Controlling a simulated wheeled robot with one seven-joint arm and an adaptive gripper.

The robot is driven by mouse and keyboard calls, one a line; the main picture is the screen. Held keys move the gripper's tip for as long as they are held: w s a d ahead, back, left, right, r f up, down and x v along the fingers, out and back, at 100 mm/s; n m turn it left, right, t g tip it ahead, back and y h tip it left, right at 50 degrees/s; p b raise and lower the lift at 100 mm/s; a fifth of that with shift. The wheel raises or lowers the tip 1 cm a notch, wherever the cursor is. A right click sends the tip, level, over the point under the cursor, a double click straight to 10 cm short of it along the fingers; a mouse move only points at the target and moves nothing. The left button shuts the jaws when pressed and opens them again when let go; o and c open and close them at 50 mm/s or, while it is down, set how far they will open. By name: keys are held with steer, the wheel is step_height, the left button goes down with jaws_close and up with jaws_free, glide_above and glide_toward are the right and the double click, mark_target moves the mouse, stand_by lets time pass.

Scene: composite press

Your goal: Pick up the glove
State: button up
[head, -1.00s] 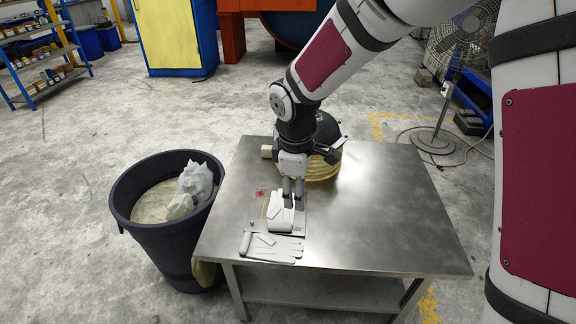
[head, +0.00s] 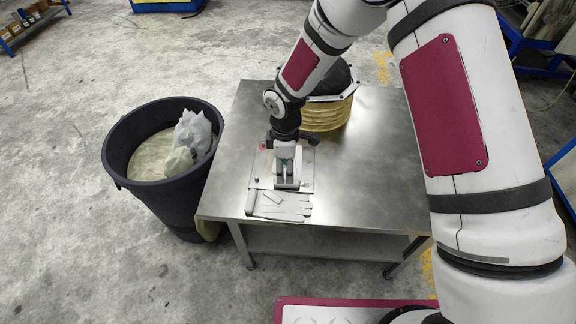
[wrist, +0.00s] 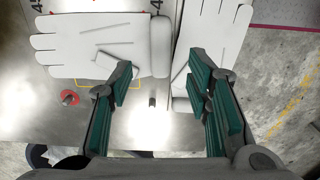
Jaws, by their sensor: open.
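A pale grey-white glove (head: 280,206) lies flat near the front edge of the metal table (head: 385,190), fingers to the right. In the wrist view one glove (wrist: 95,50) lies at the upper left, fingers pointing left. A second white glove (wrist: 218,32) runs down the right side, partly behind my right finger. My gripper (head: 285,168) points down over the white shape just behind the flat glove. In the wrist view my gripper (wrist: 162,85) is open, and bare table shows between its fingers. I cannot tell whether a finger touches the second glove.
A dark bin (head: 118,165) holding a crumpled white bag (head: 192,132) stands left of the table. A yellowish ringed object with a dark top (head: 326,114) stands at the table's back. A small red round mark (wrist: 69,97) shows beside the gloves. The table's right side is clear.

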steer(key=shift+d+f+p, duration=0.1)
steer(key=shift+f+p, duration=0.25)
steer(key=shift+f, duration=2.4)
jaws_close()
